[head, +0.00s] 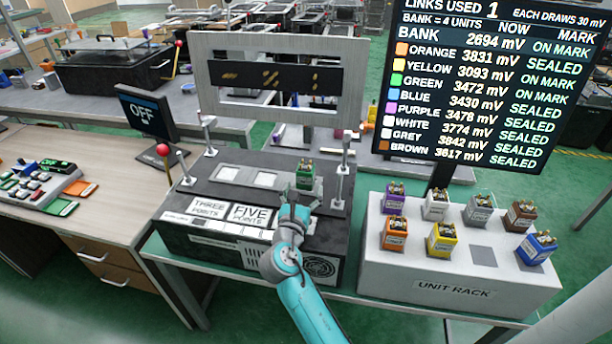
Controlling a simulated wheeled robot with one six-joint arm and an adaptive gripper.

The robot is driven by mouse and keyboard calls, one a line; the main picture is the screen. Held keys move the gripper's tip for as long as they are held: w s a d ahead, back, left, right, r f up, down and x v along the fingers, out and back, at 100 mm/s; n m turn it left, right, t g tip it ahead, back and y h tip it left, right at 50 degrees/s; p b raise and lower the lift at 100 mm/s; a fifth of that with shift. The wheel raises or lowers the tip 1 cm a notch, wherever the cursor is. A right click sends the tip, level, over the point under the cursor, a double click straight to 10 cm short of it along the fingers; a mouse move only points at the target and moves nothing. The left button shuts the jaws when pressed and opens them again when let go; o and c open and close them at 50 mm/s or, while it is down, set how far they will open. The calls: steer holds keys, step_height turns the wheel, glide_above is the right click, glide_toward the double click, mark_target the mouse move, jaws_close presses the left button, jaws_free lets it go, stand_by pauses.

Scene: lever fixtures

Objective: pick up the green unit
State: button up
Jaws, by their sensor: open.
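The green unit (305,174) is a small green block with a pale label and terminals on top. It sits upright on the dark top of the bench box (265,190), toward its right side. My gripper (295,207) is open, just in front of and slightly left of the green unit in the picture. It looks empty, and its fingers point toward the unit. I cannot tell whether a fingertip touches it. The display (480,75) lists green at 3472 mV, on mark.
Upright metal posts (340,172) and a grey frame (280,78) stand around the box. The white unit rack (455,268) at right holds several coloured units and one bare spot. A red-knobbed lever (163,151) and an OFF screen (145,112) stand at left.

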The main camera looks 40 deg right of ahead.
mark_target(304, 176)
steer(key=shift+x, duration=1.1)
steer(key=shift+w+a+r+x, duration=0.1)
steer(key=shift+x, duration=0.8)
steer(key=shift+w+a+r+x, duration=0.1)
steer(key=shift+w+r+x, duration=0.05)
steer(key=shift+x, duration=0.7)
steer(key=shift+w+a+r+x, duration=0.1)
steer(key=shift+x, duration=0.8)
steer(key=c, duration=1.3)
